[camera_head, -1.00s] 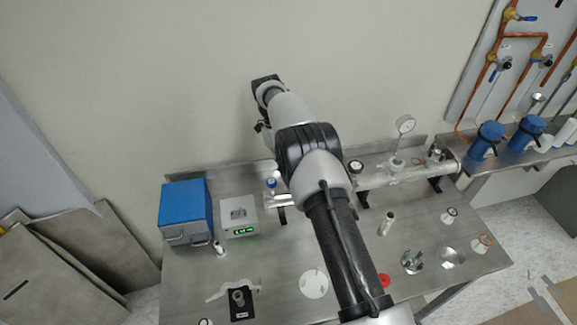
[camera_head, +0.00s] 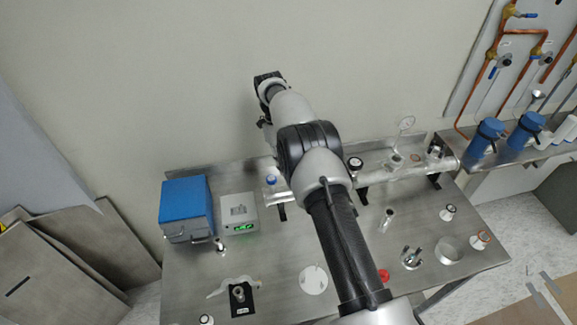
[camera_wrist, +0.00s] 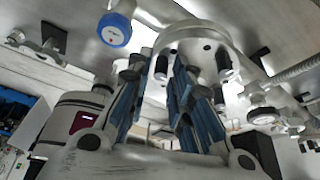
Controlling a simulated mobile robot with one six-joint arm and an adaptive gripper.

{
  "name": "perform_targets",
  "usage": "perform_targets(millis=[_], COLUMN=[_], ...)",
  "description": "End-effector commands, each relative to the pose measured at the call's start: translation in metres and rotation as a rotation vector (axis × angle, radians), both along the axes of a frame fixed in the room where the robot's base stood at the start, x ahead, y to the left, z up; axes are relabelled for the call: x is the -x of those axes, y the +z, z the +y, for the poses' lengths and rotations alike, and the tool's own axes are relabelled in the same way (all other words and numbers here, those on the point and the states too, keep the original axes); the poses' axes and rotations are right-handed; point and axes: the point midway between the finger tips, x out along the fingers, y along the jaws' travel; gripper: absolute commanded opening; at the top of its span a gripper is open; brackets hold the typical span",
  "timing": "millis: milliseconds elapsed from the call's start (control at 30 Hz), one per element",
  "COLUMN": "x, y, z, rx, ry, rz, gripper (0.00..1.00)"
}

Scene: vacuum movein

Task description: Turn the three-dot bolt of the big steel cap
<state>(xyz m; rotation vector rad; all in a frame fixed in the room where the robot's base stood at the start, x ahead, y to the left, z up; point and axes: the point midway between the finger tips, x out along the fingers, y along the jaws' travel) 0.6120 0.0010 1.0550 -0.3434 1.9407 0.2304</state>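In the wrist view, the big steel cap (camera_wrist: 198,34) is a round pale metal part at the top centre, with several dark bolts around it. One dark bolt with a pale end (camera_wrist: 224,64) stands right of the fingers. My gripper (camera_wrist: 162,72) reaches up to the cap's lower edge, its two blue-padded fingers apart and tapering together. Something dark shows between the tips; I cannot tell whether it is a bolt or whether the pads touch it. Dot marks are too small to read. In the head view, my arm hides the gripper and cap.
A blue-topped part (camera_wrist: 114,30) is close left of the gripper in the wrist view. In the head view, a blue box (camera_head: 186,208) and a small box with a green display (camera_head: 239,214) stand left. A steel pipe (camera_head: 385,175) runs along the back; small parts lie across the bench.

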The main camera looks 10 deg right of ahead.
Motion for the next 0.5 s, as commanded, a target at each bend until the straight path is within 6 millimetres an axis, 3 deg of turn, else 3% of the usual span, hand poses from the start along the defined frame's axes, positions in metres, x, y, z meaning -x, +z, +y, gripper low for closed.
perform_targets(millis=[267,500], x=[-0.001,-0.001], y=[0.010,0.054], z=[0.000,0.000], rx=[0.000,0.001], ry=[0.000,0.000], rz=[-0.003,-0.005], gripper=[0.20,0.20])
